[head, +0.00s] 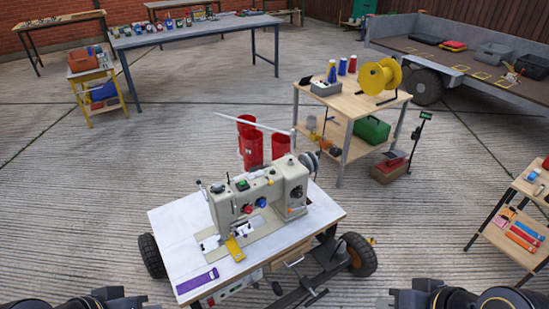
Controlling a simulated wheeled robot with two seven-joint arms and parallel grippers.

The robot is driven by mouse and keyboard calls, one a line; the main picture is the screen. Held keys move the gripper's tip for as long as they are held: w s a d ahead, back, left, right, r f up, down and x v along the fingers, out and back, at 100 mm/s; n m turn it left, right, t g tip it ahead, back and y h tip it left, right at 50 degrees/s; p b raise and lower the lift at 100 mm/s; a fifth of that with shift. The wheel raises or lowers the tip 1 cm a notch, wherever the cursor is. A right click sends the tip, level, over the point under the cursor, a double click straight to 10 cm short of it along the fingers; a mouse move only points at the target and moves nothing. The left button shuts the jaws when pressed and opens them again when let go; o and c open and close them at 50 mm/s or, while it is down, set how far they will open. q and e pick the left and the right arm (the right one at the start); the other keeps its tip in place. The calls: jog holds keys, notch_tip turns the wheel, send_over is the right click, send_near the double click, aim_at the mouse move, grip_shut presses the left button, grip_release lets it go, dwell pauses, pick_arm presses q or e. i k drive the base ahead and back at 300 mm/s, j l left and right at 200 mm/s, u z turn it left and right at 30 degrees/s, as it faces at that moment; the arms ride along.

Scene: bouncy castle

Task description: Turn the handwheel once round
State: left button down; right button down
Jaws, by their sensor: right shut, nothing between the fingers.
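A cream sewing machine (290,180) stands on a white-topped wheeled table (165,225) in front of me. Its handwheel (310,161) is a grey disc at the machine's right end, seen partly edge-on. My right gripper (387,301) is low at the bottom edge, right of the table, shut and empty. It is well apart from the handwheel. My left gripper (132,299) is at the bottom edge left of centre, mostly cut off, and its jaws cannot be made out. Neither gripper touches the machine.
A purple strip (197,281) lies on the table's front left. A wooden cart (345,104) with a yellow reel (379,76) stands behind right. Concrete floor is open on both sides.

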aim_at(304, 159)
jog(key=i+l+u, duration=0.1)
jog(key=l+u, duration=0.6)
jog(key=i+l+u, duration=0.1)
jog(key=l+u, duration=0.35)
jog(key=l, duration=1.05)
jog(key=k+l+u, duration=0.15)
jog(key=l, duration=0.95)
jog(key=k+l+u, duration=0.15)
jog(key=l, duration=1)
jog(key=u, duration=0.05)
